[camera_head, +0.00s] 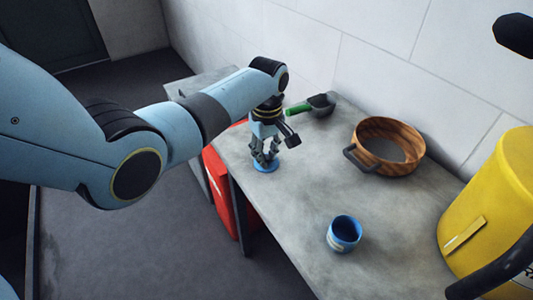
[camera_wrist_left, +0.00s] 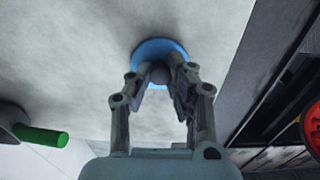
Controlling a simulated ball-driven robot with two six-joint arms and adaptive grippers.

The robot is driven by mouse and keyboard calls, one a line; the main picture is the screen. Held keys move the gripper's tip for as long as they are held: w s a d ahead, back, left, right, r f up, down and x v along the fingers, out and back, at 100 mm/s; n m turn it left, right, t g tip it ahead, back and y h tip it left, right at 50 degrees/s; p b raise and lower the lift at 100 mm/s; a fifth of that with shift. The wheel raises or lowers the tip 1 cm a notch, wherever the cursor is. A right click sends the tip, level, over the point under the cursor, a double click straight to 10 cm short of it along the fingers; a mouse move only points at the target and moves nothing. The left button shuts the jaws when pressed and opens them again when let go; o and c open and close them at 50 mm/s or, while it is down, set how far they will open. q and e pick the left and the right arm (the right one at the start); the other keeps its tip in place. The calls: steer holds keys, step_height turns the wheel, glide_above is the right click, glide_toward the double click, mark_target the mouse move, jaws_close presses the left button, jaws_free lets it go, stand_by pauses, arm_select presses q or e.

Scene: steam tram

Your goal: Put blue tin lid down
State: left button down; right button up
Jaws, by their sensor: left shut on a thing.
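The blue tin lid (camera_head: 265,167) is a small round blue disc at the grey table's left part, near its front edge. My left gripper (camera_head: 265,158) points down over it and is shut on it, at its grey middle knob. The lid also shows in the left wrist view (camera_wrist_left: 150,47), between the fingertips of my left gripper (camera_wrist_left: 160,74). It looks at or very close to the table top; I cannot tell if it touches. A blue tin (camera_head: 344,233), open at the top, stands apart on the table. My right gripper is not in view.
On the grey table (camera_head: 310,180) are a round wooden-sided pan (camera_head: 388,147) and a green-handled scoop (camera_head: 312,105). A yellow container (camera_head: 492,210) stands at the right. A red object (camera_head: 222,190) is below the table. The table between lid and tin is clear.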

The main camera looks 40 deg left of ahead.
mark_target(267, 155)
arm_select(q)
steer(key=c, duration=1.3)
jaws_free()
steer(key=shift+f, duration=0.1)
steer(key=shift+o, duration=0.2)
step_height(267, 155, up, 12)
steer(key=p, duration=0.1)
steer(key=shift+r, duration=0.2)
